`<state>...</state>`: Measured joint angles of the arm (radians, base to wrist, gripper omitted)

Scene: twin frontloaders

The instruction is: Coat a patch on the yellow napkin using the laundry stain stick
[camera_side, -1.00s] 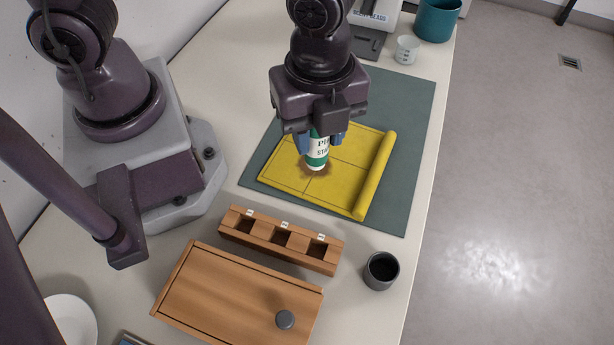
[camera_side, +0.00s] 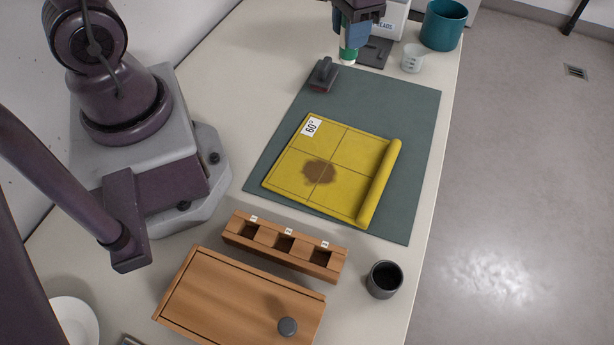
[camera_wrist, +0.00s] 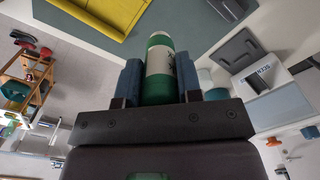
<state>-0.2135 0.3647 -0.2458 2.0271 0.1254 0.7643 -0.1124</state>
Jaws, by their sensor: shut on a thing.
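The yellow napkin (camera_side: 345,150) lies on a dark green mat (camera_side: 400,110), its right edge rolled up. A brown stain (camera_side: 319,172) sits at its lower middle, and a white "60°" tag (camera_side: 311,126) at its upper left corner. My gripper (camera_side: 348,50) is at the top of the side view, beyond the mat's far edge and away from the napkin. It is shut on the stain stick (camera_side: 347,58), a green and white tube. In the wrist view the stick (camera_wrist: 160,68) stands between the two blue fingers. The napkin's corner (camera_wrist: 100,18) shows at upper left there.
A dark brush-like block (camera_side: 323,75) lies on the mat's far left corner. Near my gripper are a grey device (camera_side: 375,52), a clear cup (camera_side: 412,58) and a teal pot (camera_side: 442,25). A wooden three-slot rack (camera_side: 283,247), lidded wooden box (camera_side: 240,300) and dark cup (camera_side: 384,279) stand in front.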

